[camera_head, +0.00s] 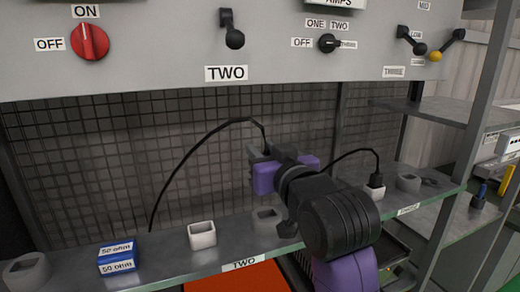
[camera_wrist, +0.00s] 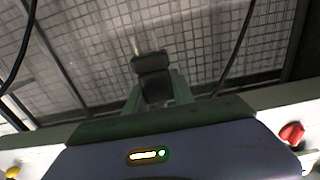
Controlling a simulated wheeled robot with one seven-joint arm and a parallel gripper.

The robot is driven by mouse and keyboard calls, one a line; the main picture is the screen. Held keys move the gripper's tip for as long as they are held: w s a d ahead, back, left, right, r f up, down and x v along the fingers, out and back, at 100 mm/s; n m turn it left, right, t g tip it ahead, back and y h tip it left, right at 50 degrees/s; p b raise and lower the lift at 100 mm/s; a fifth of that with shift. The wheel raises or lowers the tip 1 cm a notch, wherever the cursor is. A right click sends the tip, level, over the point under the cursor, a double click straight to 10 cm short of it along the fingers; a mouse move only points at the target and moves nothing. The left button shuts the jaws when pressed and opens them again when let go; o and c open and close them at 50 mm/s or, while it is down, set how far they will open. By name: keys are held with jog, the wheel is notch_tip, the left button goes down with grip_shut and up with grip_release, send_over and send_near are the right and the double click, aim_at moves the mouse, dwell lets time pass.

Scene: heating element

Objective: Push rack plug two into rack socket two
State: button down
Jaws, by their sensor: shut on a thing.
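My gripper (camera_head: 264,160) is shut on a dark plug (camera_head: 258,152) above the shelf, left of my wrist. The head view shows only a little of this plug, with a black cable arching from it down to the left. In the wrist view the plug (camera_wrist: 152,75) sits between the two fingers (camera_wrist: 155,95). A white square socket (camera_head: 202,236) stands on the shelf left of the label TWO (camera_head: 243,264). The plug is apart from both; I cannot tell which is rack socket two.
At right another black plug (camera_head: 376,181) sits in a socket, beside a grey socket (camera_head: 408,182). A mesh wall (camera_head: 110,150) stands behind; a switch panel (camera_head: 150,60) overhangs above.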

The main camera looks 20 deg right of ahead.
jog(key=shift+s+f, duration=0.1)
jog(key=shift+s, duration=0.05)
notch_tip(320, 180, down, 6)
jog(key=b, duration=0.3)
dwell(0.4)
jog(key=shift+r+p, duration=0.2)
jog(key=shift+p, duration=0.1)
dwell(1.9)
jog(key=shift+f+b, duration=1.35)
jog(key=shift+f, duration=0.8)
jog(key=c, duration=1)
grip_release()
